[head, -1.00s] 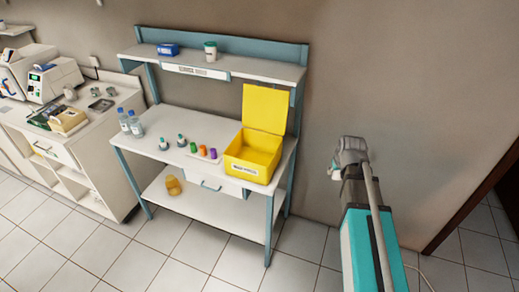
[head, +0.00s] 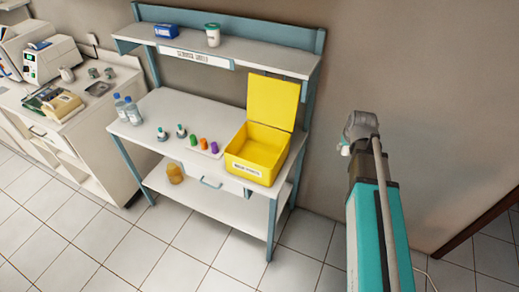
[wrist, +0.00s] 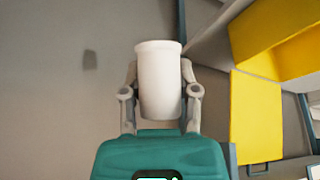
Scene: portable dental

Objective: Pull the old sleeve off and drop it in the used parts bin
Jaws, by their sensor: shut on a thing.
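A white, slightly tapered cylinder with a rim, which I take to be the old sleeve (wrist: 160,75), is between the fingers of my gripper (wrist: 159,88) in the wrist view. The gripper is shut on it, and no mount touches it in view. In the head view the sleeve shows only as a small pale piece (head: 344,149) beside the end of my arm. The yellow bin (head: 256,152) stands on the right of the workbench, lid raised, with a label on its front too small to read surely. The bin (wrist: 250,45) is also at the wrist view's right.
The workbench (head: 160,115) holds two bottles (head: 127,109), small dark-capped bottles and a tray (head: 203,148) of coloured pieces left of the bin. An upper shelf (head: 262,58) carries a blue box and a white cup. Wall and open floor lie right of the bench.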

